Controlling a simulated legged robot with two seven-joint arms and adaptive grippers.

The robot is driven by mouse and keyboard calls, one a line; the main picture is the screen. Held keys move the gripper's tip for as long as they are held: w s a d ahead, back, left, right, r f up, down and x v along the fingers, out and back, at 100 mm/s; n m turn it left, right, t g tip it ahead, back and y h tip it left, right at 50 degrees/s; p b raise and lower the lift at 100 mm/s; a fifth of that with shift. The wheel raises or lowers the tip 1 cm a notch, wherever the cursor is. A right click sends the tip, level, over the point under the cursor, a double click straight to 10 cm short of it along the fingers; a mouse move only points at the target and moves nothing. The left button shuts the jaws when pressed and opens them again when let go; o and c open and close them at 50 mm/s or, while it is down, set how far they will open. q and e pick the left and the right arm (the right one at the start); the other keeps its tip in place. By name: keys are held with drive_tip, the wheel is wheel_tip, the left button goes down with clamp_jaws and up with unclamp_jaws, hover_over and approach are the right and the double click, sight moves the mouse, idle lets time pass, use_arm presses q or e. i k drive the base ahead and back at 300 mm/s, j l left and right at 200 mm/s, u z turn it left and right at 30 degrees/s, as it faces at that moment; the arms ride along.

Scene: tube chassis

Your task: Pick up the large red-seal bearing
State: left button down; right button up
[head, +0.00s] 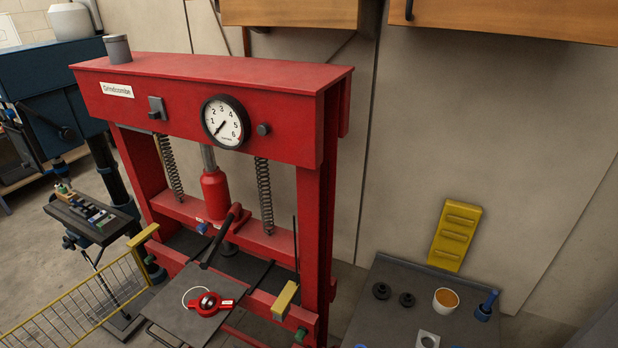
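No bearing can be named with certainty as the large red-seal one. A red round piece with a shiny ring-shaped centre and side tabs (208,303) lies on the grey plate (178,318) at the front of the red press. Whether it is a bearing or a holder with one in it, I cannot tell. Two small black ring-shaped parts, one on the left (381,291) and one on the right (407,299), sit on the grey table (385,325) at the lower right; no red shows on them. Neither of my grippers is in view.
The red press (215,90) fills the middle, with a black lever (220,237) above the plate. A yellow mesh guard (80,310) stands at its left. The right table also holds an orange-filled cup (445,300), a blue-handled tool (486,306) and a pale block (428,340).

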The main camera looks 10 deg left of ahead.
sight(210, 299)
drive_tip(key=u, duration=1.2)
